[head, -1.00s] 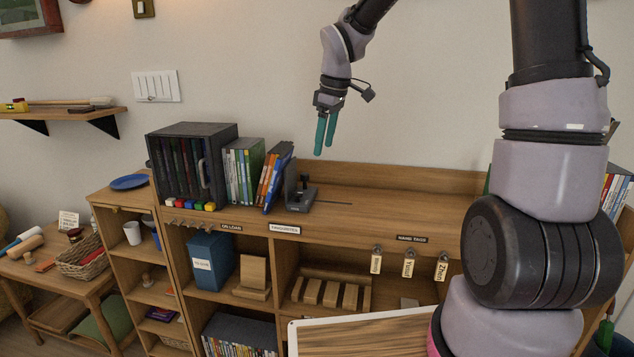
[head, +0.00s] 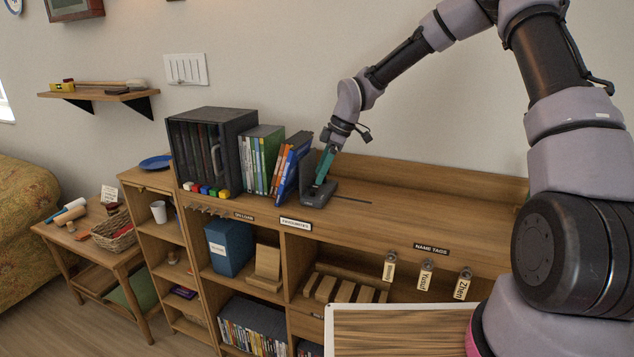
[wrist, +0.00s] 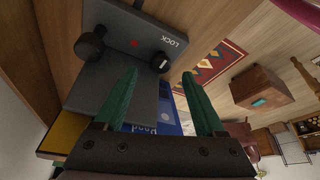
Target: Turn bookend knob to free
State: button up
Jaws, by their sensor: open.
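The dark grey bookend (head: 321,197) stands on the shelf top, beside leaning blue and orange cases. In the wrist view the bookend (wrist: 105,88) shows a small black knob (wrist: 160,62) with a white line, next to the word LOCK, and a red mark. A larger black round knob (wrist: 89,46) sits to its left. My gripper (head: 318,182) points down at the bookend. In the wrist view my gripper (wrist: 160,73) is open and empty, its green fingers on either side of the small knob's position, tips close to it. Contact cannot be told.
Leaning DVD cases (head: 290,165) and a dark case box (head: 212,150) stand left of the bookend. The shelf top (head: 420,195) to the right is clear, with a slot near the bookend.

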aim_at(313, 187)
jog(key=shift+x, duration=1.95)
grip_shut()
jog(key=shift+m, duration=0.3)
jog(key=m, duration=0.2)
jog(key=m+t, duration=0.1)
jog(key=m, duration=0.1)
jog(key=m+t, duration=0.1)
jog(key=m, duration=0.1)
jog(key=shift+s+a+h, duration=0.2)
jog(key=shift+s+h, duration=0.15)
jog(key=shift+h, duration=0.05)
jog(key=m+t, duration=0.1)
jog(key=m, duration=0.1)
jog(key=m+h, duration=0.1)
jog(key=m, duration=0.1)
jog(key=shift+s+a+t, duration=0.15)
jog(key=shift+t, duration=0.25)
jog(key=shift+m+t+h, duration=0.3)
jog(key=shift+m+h, duration=0.1)
jog(key=shift+m, duration=1)
